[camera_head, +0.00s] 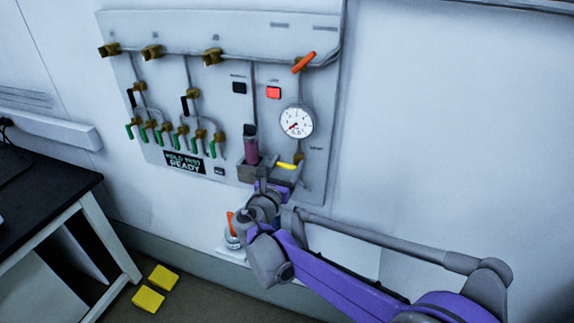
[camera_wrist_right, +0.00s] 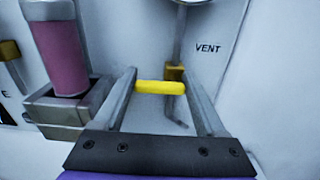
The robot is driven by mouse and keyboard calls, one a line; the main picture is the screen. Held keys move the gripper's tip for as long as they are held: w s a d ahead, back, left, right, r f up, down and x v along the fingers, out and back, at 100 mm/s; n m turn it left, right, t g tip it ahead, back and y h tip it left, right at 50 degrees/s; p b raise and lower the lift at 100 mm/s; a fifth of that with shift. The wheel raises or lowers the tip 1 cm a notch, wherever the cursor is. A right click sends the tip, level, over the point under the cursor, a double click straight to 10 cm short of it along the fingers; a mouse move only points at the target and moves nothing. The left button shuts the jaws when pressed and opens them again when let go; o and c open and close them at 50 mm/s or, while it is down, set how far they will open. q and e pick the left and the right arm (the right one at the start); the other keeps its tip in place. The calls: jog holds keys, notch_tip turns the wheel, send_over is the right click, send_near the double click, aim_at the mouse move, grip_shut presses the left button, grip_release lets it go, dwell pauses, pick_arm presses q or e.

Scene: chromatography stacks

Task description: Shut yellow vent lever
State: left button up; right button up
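The yellow vent lever (camera_head: 287,166) lies about level on the right part of the wall panel, below the gauge. In the right wrist view the yellow lever (camera_wrist_right: 161,87) spans crosswise between my two fingers, with a brass valve body (camera_wrist_right: 174,73) behind it and the label "VENT" to its right. My right gripper (camera_wrist_right: 160,80) is open, one finger at each end of the lever; whether they touch it I cannot tell. In the head view my right gripper (camera_head: 275,178) is at the panel, just below the lever and partly hidden by its own wrist. My left gripper is not in view.
A purple-filled column (camera_head: 251,148) stands in a grey holder (camera_head: 247,174) close left of my gripper. A round gauge (camera_head: 296,121) and an orange handle (camera_head: 304,62) are above. Green levers (camera_head: 194,145) are further left. A black-topped table (camera_head: 40,200) stands at left.

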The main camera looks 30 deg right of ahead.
jog(key=o, duration=0.4)
jog(key=shift+c, duration=0.2)
jog(key=shift+a, duration=0.1)
jog(key=v, duration=1)
jog(key=shift+s+a, duration=0.2)
jog(key=shift+s, duration=0.1)
